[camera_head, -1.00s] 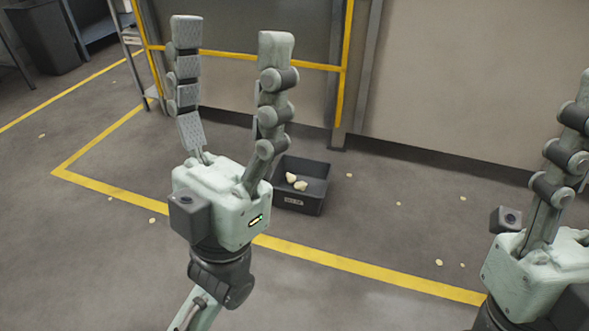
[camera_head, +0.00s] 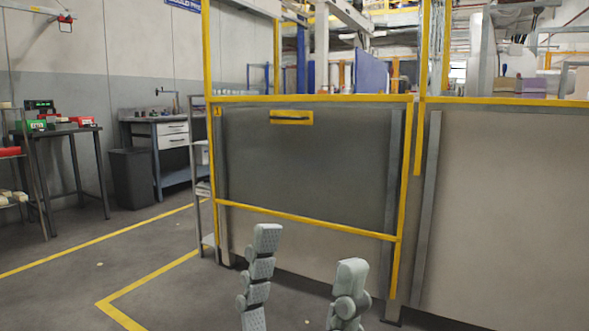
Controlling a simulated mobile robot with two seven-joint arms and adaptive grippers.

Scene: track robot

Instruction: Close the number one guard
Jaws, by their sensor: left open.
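The guard (camera_head: 300,165) is a dark grey panel in a yellow frame, standing upright ahead of me in the middle of the head view. A yellow handle plate (camera_head: 291,117) with a dark grip sits near its top edge. A small yellow mark shows at its upper left; I cannot read it surely. Above the panel the yellow frame is open to the space behind. My left gripper (camera_head: 308,248) shows only its two fingers at the bottom, spread apart and empty, in front of the guard's lower part and apart from the handle. My right gripper is out of view.
A beige wall panel (camera_head: 510,205) adjoins the guard on the right. At left stand a shelf rack (camera_head: 203,165), a dark bin (camera_head: 131,178), a workbench (camera_head: 158,130) and a table with coloured boxes (camera_head: 62,135). Floor at lower left is clear, with yellow lines.

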